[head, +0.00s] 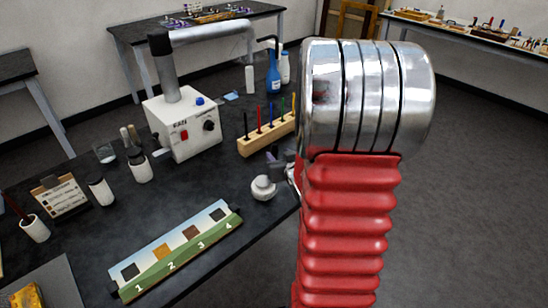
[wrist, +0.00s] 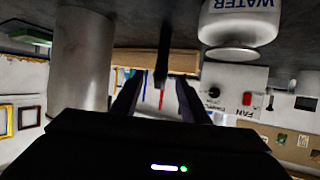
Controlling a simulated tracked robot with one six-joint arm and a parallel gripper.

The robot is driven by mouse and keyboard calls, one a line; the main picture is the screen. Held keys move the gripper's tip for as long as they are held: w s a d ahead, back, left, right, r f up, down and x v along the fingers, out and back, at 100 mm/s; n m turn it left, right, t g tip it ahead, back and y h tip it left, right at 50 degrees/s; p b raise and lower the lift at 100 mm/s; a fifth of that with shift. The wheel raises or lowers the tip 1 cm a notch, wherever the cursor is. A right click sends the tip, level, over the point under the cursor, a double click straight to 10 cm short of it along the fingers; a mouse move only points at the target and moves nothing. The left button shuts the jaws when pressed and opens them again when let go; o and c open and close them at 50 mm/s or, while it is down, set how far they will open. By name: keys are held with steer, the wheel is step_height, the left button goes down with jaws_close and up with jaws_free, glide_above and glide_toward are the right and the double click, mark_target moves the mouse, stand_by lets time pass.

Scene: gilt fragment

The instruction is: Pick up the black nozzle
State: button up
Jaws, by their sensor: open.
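In the wrist view, which is upside down, a slim dark upright piece (wrist: 163,55) stands between and beyond my fingers; it looks like the black nozzle, though its shape is blurred. My gripper (wrist: 160,95) is open, its two dark fingers apart on either side of that piece, with nothing visibly held. I cannot make out the nozzle for certain there.
A wooden rack (head: 266,138) with coloured sticks stands behind, with the white fan box (head: 183,125) beside it. A numbered sample strip (head: 178,248) lies in front. A metal cylinder (wrist: 80,65) shows in the wrist view.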

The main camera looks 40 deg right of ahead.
mark_target(276, 152)
steer(key=shift+x, duration=2.3)
steer(key=shift+f, duration=0.1)
steer(key=shift+x, duration=2.6)
steer(key=shift+s, duration=0.1)
steer(key=shift+a, duration=0.1)
steer(key=shift+c, duration=0.3)
jaws_close()
